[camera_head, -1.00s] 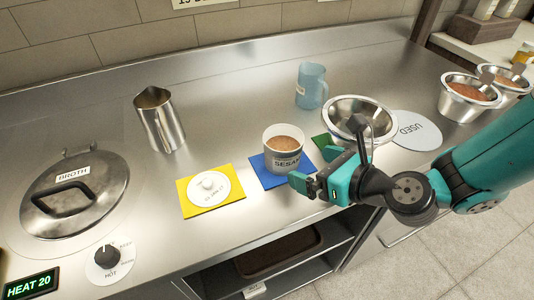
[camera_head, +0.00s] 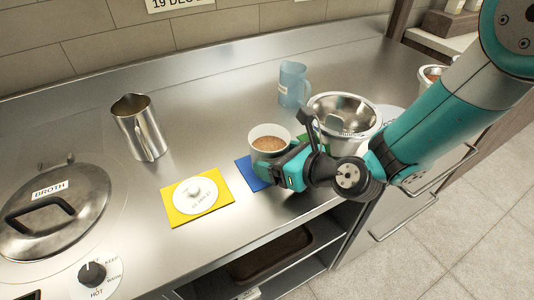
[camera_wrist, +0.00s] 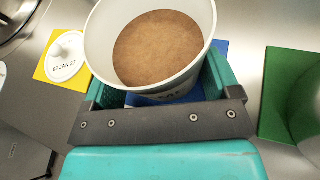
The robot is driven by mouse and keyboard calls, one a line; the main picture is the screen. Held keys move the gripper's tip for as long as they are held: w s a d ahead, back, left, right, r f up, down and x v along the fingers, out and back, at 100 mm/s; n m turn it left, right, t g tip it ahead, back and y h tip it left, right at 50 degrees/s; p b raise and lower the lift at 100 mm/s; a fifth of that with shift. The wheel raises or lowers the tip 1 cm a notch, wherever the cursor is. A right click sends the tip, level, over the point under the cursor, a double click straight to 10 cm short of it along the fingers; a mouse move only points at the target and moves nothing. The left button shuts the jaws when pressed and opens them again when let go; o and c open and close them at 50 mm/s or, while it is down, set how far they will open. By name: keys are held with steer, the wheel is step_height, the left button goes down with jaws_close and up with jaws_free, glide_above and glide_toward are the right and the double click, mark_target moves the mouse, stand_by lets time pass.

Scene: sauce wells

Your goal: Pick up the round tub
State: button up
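The round tub (camera_head: 269,140) is white with brown contents and stands upright over the blue mat (camera_head: 247,173). In the wrist view the tub (camera_wrist: 190,80) fills the top middle, with its label mostly hidden. My gripper (camera_head: 293,152) reaches the tub from the right, and its teal fingers lie on either side of the tub. In the wrist view the gripper (camera_wrist: 165,93) has a finger close against each side of the wall. Whether both fingers press on it is not clear. I cannot see the tub lifted clear of the mat.
A yellow mat (camera_head: 173,214) with a white lid (camera_head: 195,194) lies to the left. A steel bowl (camera_head: 343,106), partly over a green mat (camera_wrist: 285,90), stands close on the right. A blue jug (camera_head: 293,84) stands behind, and a steel pitcher (camera_head: 139,128) is back left. The counter's front edge is near.

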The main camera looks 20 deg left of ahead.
steer(key=c, duration=0.4)
step_height(320, 180, up, 20)
steer(key=shift+r+p, duration=0.1)
steer(key=shift+p, duration=0.55)
steer(key=shift+c, duration=0.2)
